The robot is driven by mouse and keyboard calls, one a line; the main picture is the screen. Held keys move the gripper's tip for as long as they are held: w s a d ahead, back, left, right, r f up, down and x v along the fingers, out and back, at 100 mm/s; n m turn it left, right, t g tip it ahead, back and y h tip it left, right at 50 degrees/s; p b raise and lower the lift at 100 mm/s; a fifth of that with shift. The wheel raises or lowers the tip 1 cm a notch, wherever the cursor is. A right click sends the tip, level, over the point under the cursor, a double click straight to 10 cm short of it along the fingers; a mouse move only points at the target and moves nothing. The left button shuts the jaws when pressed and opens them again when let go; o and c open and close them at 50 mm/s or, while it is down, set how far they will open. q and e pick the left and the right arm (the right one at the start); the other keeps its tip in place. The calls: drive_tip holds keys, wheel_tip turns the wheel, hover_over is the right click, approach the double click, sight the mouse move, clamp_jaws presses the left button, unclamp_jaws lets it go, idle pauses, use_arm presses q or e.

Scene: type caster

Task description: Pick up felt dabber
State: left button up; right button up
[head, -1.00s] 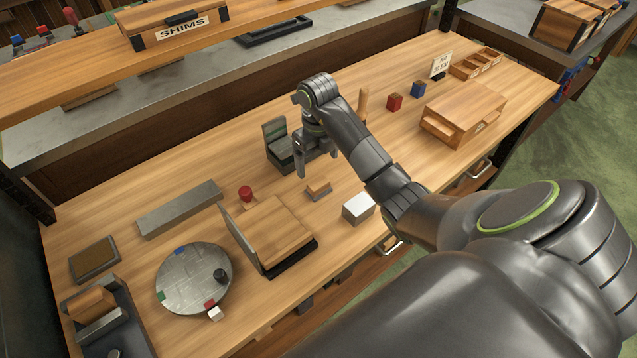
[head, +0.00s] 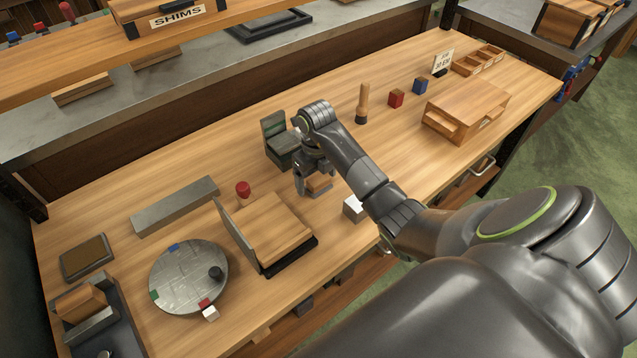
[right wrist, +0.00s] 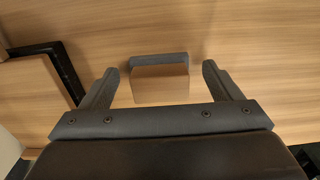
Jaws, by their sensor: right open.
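A small wooden block with a dark grey layer along one side, which looks like the felt dabber (head: 319,184), is on the bench right of the wooden press-like block. It also shows in the right wrist view (right wrist: 160,84), wood side toward me. My right gripper (head: 316,188) is open and points down at it. In the right wrist view the fingers (right wrist: 160,68) stand on either side of the block, with a gap on each side. Whether the fingertips are level with it or above it, I cannot tell. My left gripper is not in view.
A white block (head: 353,208) is close by, partly behind my arm. A green-grey holder (head: 281,147) stands behind the gripper, and a red knob (head: 243,188) is to the left. A dark-tipped wooden handle (head: 363,100) stands upright farther back. A hinged wooden block (head: 268,228) is at left.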

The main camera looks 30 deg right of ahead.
sight(316, 176)
drive_tip(key=c, duration=1.1)
drive_tip(key=shift+r, duration=0.1)
drive_tip(key=shift+r, duration=0.4)
wheel_tip(316, 176, up, 3)
drive_tip(key=shift+w+r, duration=0.1)
wheel_tip(316, 176, up, 5)
drive_tip(key=p, duration=0.4)
drive_tip(key=shift+r+p, duration=0.45)
drive_tip(key=shift+p, duration=0.1)
drive_tip(key=o, duration=0.4)
drive_tip(key=c, duration=0.3)
